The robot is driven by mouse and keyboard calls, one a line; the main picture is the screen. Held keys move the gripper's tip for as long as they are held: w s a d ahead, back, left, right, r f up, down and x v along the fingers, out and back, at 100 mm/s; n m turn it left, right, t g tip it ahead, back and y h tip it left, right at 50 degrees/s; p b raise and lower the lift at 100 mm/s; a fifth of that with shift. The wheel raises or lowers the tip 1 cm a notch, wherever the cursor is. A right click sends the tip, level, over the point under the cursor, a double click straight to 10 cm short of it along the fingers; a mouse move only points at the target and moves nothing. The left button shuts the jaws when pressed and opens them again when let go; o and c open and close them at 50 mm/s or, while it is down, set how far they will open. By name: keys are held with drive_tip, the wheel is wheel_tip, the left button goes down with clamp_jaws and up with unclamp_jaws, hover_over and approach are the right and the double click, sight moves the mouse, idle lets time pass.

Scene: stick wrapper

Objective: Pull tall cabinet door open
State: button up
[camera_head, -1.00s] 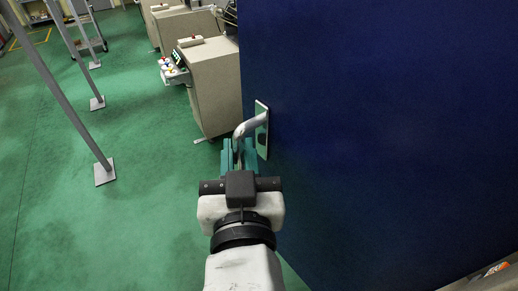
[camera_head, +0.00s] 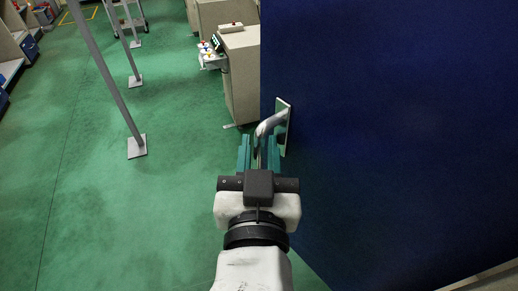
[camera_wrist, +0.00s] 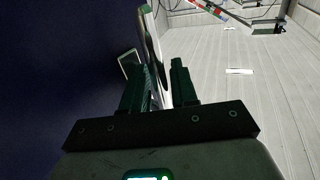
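The tall cabinet door is a wide dark blue panel (camera_head: 400,130) filling the right of the head view. It is also the dark surface (camera_wrist: 60,70) on the left of the wrist view. A metal lever handle (camera_head: 270,124) on a pale plate (camera_head: 285,115) sits near its left edge. My gripper (camera_head: 259,150) has its teal fingers on either side of the handle's free end. In the wrist view the handle (camera_wrist: 154,35) runs between the fingers. Whether both fingers press on it cannot be told. I see no clear gap showing the door swung out.
A grey post with a square foot (camera_head: 137,147) stands on the left. The green floor (camera_head: 120,220) left of my arm is clear.

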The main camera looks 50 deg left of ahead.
drive_tip(key=shift+o, duration=0.8)
drive_tip(key=shift+s+d+f, duration=0.1)
drive_tip(key=shift+d, duration=0.05)
drive_tip(key=v, duration=1)
drive_tip(key=shift+d+p, duration=0.2)
drive_tip(key=shift+p, duration=0.15)
drive_tip(key=shift+s, duration=0.15)
